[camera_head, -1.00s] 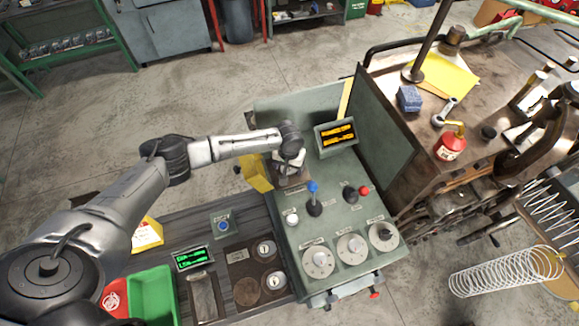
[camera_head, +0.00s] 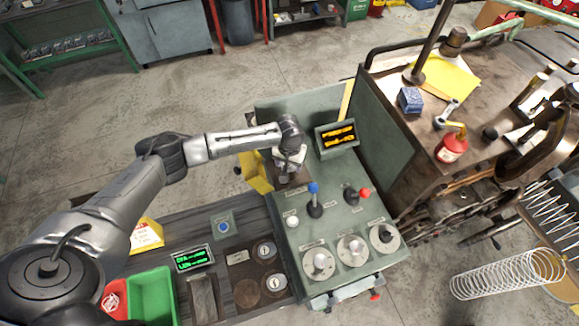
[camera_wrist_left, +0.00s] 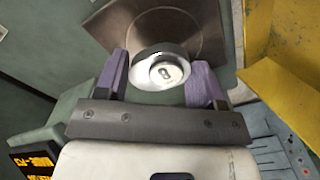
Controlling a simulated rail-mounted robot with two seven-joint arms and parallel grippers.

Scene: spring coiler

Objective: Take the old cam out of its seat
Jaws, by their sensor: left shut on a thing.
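The cam appears raised in front of the plate, but the gap is hard to judge. In the head view my left gripper (camera_head: 289,160) is over the brown plate on the green machine and hides the cam. My right gripper is out of view.
A yellow guard (camera_head: 257,173) stands close to the left of the gripper; it also shows in the wrist view (camera_wrist_left: 285,75). A display box (camera_head: 337,137) is to the right. Blue (camera_head: 314,190) and red (camera_head: 364,194) knobbed levers stand in front. A green bin (camera_head: 152,296) is at lower left.

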